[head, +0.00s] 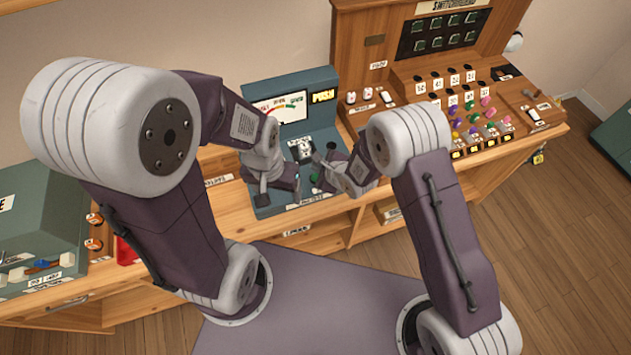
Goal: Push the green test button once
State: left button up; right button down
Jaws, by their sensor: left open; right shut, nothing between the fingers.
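The teal test set (322,84) stands on the wooden bench in the middle of the head view, with a meter (282,107) and a lit sign reading PUSH (323,96). A small green spot (314,178), which looks like the green test button, shows on its lower panel, partly hidden by my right gripper. My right gripper (322,166) is shut and empty, close by the green spot; I cannot tell whether it touches. My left gripper (275,190) is open and empty over the left part of the same panel, left of the green spot.
A wooden switchboard (400,50) with coloured plugs and switches stands to the right.

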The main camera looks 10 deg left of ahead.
pick_arm(q)
jog(key=shift+f+b, duration=0.55)
jog(key=shift+f, duration=0.5)
pick_arm(e)
jog(key=shift+f, duration=1.4)
pick_arm(q)
jog(key=shift+f, duration=0.25)
pick_arm(e)
jog(key=shift+f, duration=0.4)
pick_arm(q)
jog(key=shift+f+b, duration=0.35)
jog(key=shift+b, duration=0.25)
pick_arm(e)
jog(key=shift+f, duration=0.5)
pick_arm(q)
jog(key=shift+r+p, duration=0.8)
jog(key=shift+r, duration=0.05)
pick_arm(e)
jog(key=shift+r, duration=0.95)
notch_tip(320, 180, up, 5)
jog(key=p, duration=0.4)
jog(key=shift+r+p, duration=0.1)
jog(key=shift+p, duration=0.2)
pick_arm(q)
notch_tip(320, 180, up, 4)
jog(key=shift+r, duration=0.15)
